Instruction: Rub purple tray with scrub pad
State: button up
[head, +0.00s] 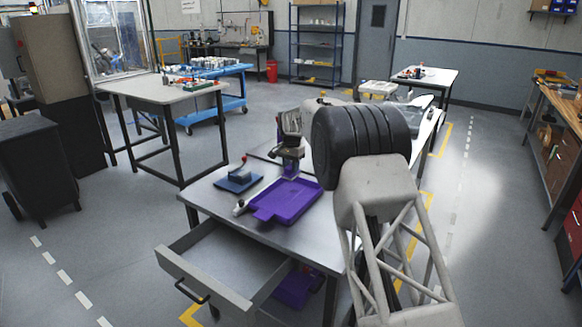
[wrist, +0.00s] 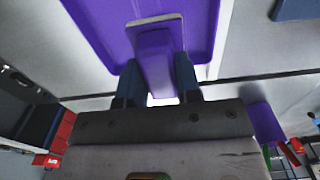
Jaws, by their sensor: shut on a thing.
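The purple tray (head: 287,204) lies on the grey table near its front, and fills the top of the wrist view (wrist: 98,32). My gripper (head: 290,158) is over the tray's far end. In the wrist view its two dark fingers (wrist: 158,82) are shut on the purple handle of the scrub pad (wrist: 154,55). The pad's pale-edged base overlaps the tray in that view. In the head view, part of the purple pad (head: 291,170) shows under the gripper. I cannot tell whether the pad touches the tray.
A dark blue item (head: 238,181) with an upright part stands left of the tray. A small whitish object (head: 240,207) lies by the tray's left edge. A drawer (head: 225,275) is open at the table's front. A purple item (head: 294,288) is below the tabletop.

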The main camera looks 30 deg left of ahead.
jog(key=shift+f, duration=3.35)
jog(key=shift+w+f, duration=0.45)
jog(key=shift+f, duration=0.1)
jog(key=shift+c, duration=0.2)
jog(key=shift+w+f, duration=0.2)
jog(key=shift+w, duration=0.55)
jog(key=shift+w+r, duration=0.15)
jog(key=shift+w, duration=0.45)
jog(key=shift+s+f, duration=0.2)
jog(key=shift+s, duration=1.65)
jog(key=shift+r, duration=4.25)
